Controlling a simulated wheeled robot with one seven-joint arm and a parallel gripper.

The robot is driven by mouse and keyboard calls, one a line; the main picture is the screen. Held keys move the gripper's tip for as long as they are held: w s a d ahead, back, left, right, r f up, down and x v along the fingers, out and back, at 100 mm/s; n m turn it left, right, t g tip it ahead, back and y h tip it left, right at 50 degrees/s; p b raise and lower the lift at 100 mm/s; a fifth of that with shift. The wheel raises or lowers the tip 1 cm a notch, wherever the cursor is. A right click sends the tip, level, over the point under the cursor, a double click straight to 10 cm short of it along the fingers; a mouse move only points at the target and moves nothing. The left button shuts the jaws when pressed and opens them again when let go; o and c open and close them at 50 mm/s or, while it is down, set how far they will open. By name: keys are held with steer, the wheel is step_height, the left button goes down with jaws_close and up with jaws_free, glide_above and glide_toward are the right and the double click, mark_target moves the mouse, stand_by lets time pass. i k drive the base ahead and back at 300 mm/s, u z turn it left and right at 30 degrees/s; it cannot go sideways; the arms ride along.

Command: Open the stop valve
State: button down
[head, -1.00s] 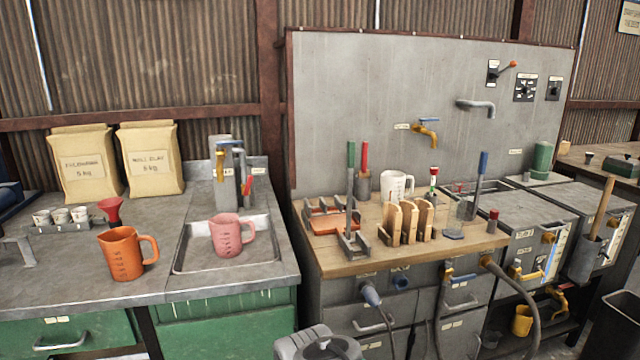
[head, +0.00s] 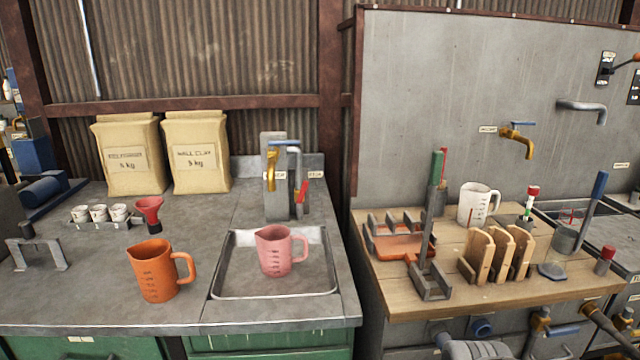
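Several valves show in the head view, and their labels are too small to read, so I cannot tell which is the stop valve. A brass tap with a blue lever (head: 517,138) sticks out of the grey back panel, its lever lying roughly level. A grey block at the sink carries a tap with a blue handle (head: 285,145), a yellow part and a red lever (head: 301,192). Another brass valve with a blue lever (head: 562,329) is low at the wooden bench's front. My gripper is not in view; a grey rounded part at the bottom edge looks like my arm.
A pink jug (head: 276,252) stands in the sink tray (head: 225,287), below the block. An orange jug (head: 155,270) stands left of it on the grey counter. Wooden racks (head: 490,254) and upright tools crowd the wooden bench (head: 400,300). A gap separates the two benches.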

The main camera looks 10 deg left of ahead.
mark_target(303, 191)
steer(key=i, duration=0.4)
steer(key=u, duration=0.8)
